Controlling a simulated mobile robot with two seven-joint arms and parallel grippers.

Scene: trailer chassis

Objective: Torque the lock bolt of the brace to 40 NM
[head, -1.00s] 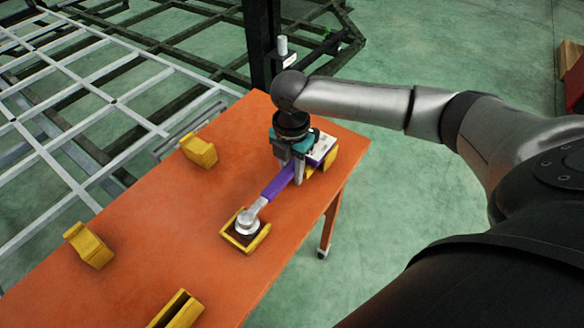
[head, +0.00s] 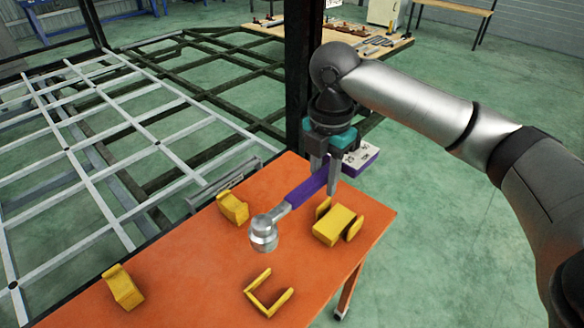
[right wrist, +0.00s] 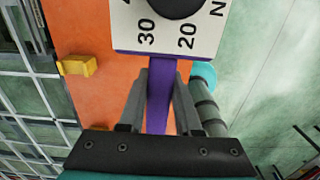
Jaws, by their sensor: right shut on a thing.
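The torque wrench has a purple handle (head: 306,189), a silver head (head: 264,232) and a white dial box (head: 360,157). My right gripper (head: 331,186) is shut on the purple handle and holds the wrench above the orange table, head toward the left front. In the right wrist view the handle (right wrist: 160,95) runs between the fingers, and the dial plate (right wrist: 165,28) shows the numbers 30 and 20; a dark knob covers part of it. The brace and its lock bolt cannot be made out. My left gripper is not in view.
The orange table (head: 200,285) carries a yellow block holder (head: 334,226), an open yellow U-shaped holder (head: 268,296) and yellow brackets (head: 232,207) (head: 122,287). A light metal frame (head: 85,150) lies left. A dark post (head: 304,75) stands behind the gripper.

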